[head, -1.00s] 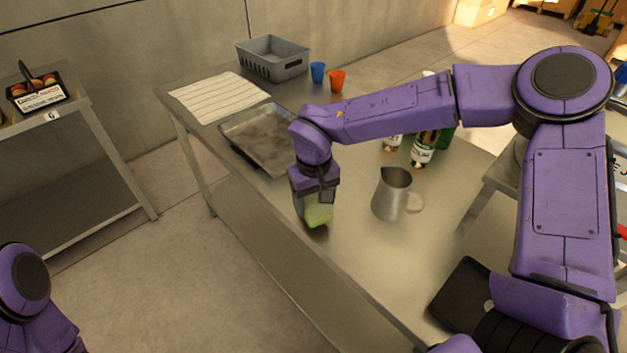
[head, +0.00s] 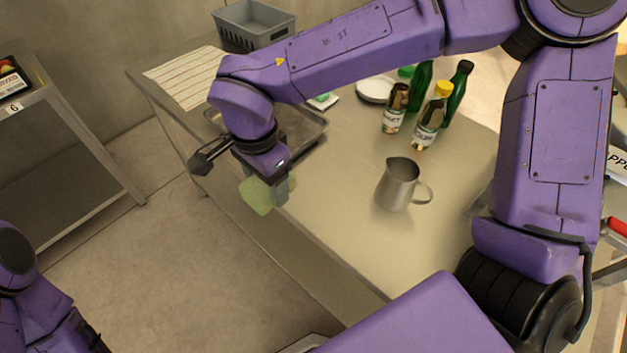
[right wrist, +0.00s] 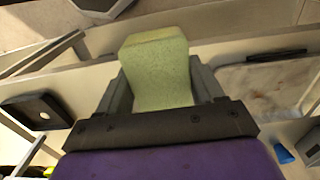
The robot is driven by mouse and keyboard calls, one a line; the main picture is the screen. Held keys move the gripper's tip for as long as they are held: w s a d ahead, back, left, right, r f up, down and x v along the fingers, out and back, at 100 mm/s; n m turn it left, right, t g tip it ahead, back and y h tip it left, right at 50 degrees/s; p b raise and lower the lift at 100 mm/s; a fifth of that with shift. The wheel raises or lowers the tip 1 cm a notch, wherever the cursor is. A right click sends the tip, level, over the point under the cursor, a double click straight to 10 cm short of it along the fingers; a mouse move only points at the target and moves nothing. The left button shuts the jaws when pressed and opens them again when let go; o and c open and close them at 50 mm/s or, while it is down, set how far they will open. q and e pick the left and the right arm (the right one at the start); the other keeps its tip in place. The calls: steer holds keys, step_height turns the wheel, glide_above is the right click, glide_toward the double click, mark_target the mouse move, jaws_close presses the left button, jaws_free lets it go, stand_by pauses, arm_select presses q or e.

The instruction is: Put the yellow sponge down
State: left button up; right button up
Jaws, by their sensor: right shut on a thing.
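The yellow sponge (head: 258,196), pale yellow-green in this light, is held in my right gripper (head: 270,186) at the table's long left edge in the head view. It overlaps the floor beyond that edge in the picture. In the right wrist view the sponge (right wrist: 157,72) stands out between the two grey fingers of the right gripper (right wrist: 160,85), which are shut on it. Nothing is seen supporting it from below. My left arm shows only in part at the lower left of the head view, and its gripper is not in view.
A metal tray (head: 305,131) lies on the steel table (head: 335,215) behind my right gripper, partly hidden by my arm. A metal pitcher (head: 398,186) stands to the right. Several bottles (head: 428,122), a plate (head: 375,90), a striped cloth (head: 185,80) and a grey basket (head: 254,27) are farther back.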

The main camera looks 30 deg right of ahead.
steer(key=w+d+f+p, duration=0.2)
steer(key=d+f+p, duration=0.1)
steer(key=d, duration=0.5)
glide_above(314, 188)
step_height(314, 188, down, 6)
steer(key=shift+a+r+p, duration=0.1)
steer(key=shift+p, duration=0.35)
steer(key=f, duration=0.1)
steer(key=f+p, duration=0.1)
steer(key=f, duration=0.1)
steer(key=shift+d+f, duration=0.2)
steer(key=shift+f, duration=0.05)
steer(key=shift+w+f, duration=0.1)
steer(key=shift+f, duration=0.15)
steer(key=o, duration=1)
steer(key=shift+r, duration=0.25)
step_height(314, 188, up, 12)
steer(key=b, duration=0.1)
steer(key=shift+b, duration=0.35)
